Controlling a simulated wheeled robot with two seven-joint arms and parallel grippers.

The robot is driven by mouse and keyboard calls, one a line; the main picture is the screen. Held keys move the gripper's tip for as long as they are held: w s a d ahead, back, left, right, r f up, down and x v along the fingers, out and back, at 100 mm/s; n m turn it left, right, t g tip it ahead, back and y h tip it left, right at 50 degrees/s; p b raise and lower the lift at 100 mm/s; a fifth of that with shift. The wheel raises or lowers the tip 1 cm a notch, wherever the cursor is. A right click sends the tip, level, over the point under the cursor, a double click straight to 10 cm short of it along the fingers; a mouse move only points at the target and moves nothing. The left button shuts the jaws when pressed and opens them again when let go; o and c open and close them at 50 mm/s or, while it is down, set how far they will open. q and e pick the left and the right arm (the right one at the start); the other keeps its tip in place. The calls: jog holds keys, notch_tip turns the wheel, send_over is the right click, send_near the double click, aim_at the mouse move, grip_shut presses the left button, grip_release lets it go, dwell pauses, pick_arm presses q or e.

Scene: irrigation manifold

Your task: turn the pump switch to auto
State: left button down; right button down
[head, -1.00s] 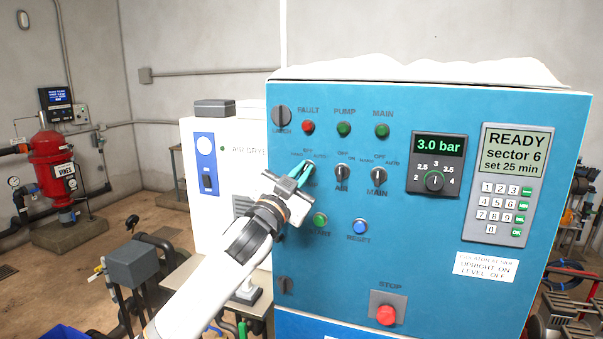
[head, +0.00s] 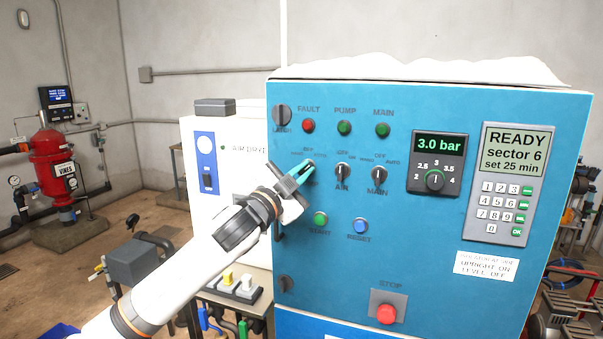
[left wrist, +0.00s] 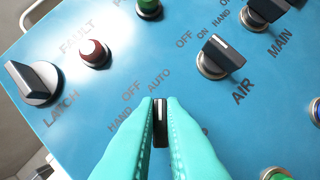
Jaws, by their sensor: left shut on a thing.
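The blue control panel (head: 400,250) carries a row of black selector switches. My left gripper (head: 309,168) is at the leftmost of these, below the fault lamp. In the left wrist view, my gripper (left wrist: 160,125) is shut on the small black pump switch (left wrist: 160,112), one teal finger on each side. The knob's marked end points up in that picture, toward the word AUTO and turned away from OFF and HAND. The fingers hide the knob's sides and most of the name under it. My right gripper is not in view.
The air switch (head: 342,172) and main switch (head: 378,174) sit close to the right. The latch knob (left wrist: 34,84) and red fault lamp (left wrist: 94,53) are above left. Green start (head: 320,219) and blue reset (head: 360,226) buttons lie below; the red stop button (head: 387,313) is lower.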

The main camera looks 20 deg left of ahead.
pick_arm(q)
jog(key=c, duration=1.5)
grip_release()
jog(key=shift+s, duration=0.1)
jog(key=shift+s+a+f+b, duration=0.1)
jog(key=shift+s+f+b, duration=0.1)
jog(key=shift+s+b, duration=0.1)
jog(key=b+v, duration=0.5)
jog(key=v, duration=0.6)
